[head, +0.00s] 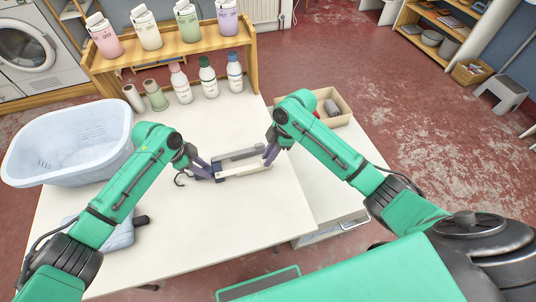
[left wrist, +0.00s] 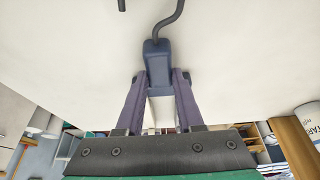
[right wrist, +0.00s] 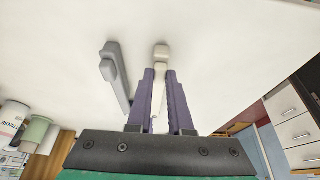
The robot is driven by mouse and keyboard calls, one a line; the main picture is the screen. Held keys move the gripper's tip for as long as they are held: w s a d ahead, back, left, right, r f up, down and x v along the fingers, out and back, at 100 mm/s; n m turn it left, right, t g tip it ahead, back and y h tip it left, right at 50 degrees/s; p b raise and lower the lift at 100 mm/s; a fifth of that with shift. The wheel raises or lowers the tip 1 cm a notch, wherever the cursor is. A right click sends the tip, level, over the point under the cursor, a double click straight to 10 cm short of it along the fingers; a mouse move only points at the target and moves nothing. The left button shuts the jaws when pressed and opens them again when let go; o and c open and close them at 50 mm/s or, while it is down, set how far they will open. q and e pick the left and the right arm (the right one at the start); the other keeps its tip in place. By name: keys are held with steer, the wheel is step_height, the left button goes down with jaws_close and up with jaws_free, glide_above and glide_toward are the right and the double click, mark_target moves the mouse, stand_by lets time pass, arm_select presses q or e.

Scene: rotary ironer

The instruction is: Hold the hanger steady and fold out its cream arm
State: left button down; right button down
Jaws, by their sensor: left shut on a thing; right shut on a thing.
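The hanger lies over the white table, with a dark blue hub (left wrist: 157,62), a dark hook (head: 181,180), a grey arm (head: 240,155) and a cream arm (head: 245,171). Both arms point to the right from the hub, the cream one nearer to me, with a narrow gap between them. My left gripper (head: 211,174) is shut on the hub; in the left wrist view its fingers (left wrist: 158,80) clasp the hub's sides. My right gripper (head: 268,160) is shut on the free end of the cream arm, which shows between its fingers in the right wrist view (right wrist: 160,75). The grey arm (right wrist: 115,75) lies beside it, unheld.
A pale blue laundry basket (head: 70,140) stands at the left. A wooden shelf (head: 170,55) with bottles stands at the back. A wooden tray (head: 335,105) lies at the back right. An iron-like blue thing (head: 118,238) lies at the front left. The table's front middle (head: 210,235) is clear.

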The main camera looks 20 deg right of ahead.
steer(key=shift+s+m, duration=0.4)
steer(key=shift+s, duration=0.35)
steer(key=s+a+m+t, duration=0.1)
steer(key=s+m, duration=0.1)
steer(key=s, duration=0.1)
steer(key=s+a+m, duration=0.1)
steer(key=s+m, duration=0.1)
steer(key=s, duration=0.1)
steer(key=s+a+m+t, duration=0.1)
steer(key=s+m, duration=0.1)
steer(key=s, duration=0.1)
steer(key=shift+a+m+t+h, duration=0.3)
steer(key=shift+a+m+h, duration=0.05)
steer(key=shift+m+h, duration=0.05)
steer(key=s+a+m, duration=0.1)
steer(key=a+m, duration=0.1)
steer(key=s+a+m+t+h, duration=0.1)
steer(key=s+a+m, duration=0.1)
steer(key=a, duration=0.1)
steer(key=s+a+m+h, duration=0.1)
steer(key=s+a+m, duration=0.1)
steer(key=a+m, duration=0.1)
steer(key=shift+r, duration=0.1)
steer(key=shift+s+a+m+t+h, duration=0.15)
steer(key=shift+a+m+h, duration=0.1)
steer(key=shift+a+m, duration=0.4)
steer(key=shift+s+a+m+t+h, duration=0.2)
steer(key=shift+a+m, duration=0.25)
steer(key=shift+a, duration=0.35)
steer(key=shift+w, duration=0.1)
